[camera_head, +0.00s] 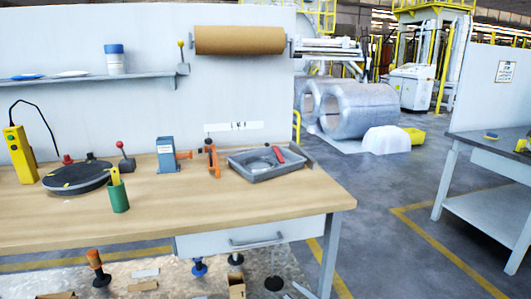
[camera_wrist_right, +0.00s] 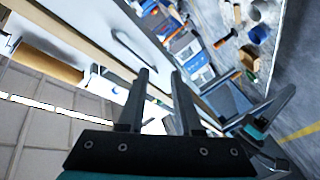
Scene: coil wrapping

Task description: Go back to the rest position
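My right gripper (camera_wrist_right: 160,72) shows large in the right wrist view. Its two dark fingers stand apart with nothing between them, so it is open and empty. A dark finger-like part with teal (camera_wrist_right: 268,115) shows at the right of that view; it looks like my left gripper, but its opening cannot be made out. In the head view neither gripper shows clearly. The wooden-topped workbench (camera_head: 270,203) there is clear of my arms.
On the bench are a yellow control box (camera_head: 20,155), a black turntable (camera_head: 76,178), a green cup (camera_head: 118,195) and a grey tray (camera_head: 265,163). A brown roll (camera_head: 240,40) hangs above. Floor at right is open before a second table (camera_head: 490,150). Several loose items lie below the bench.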

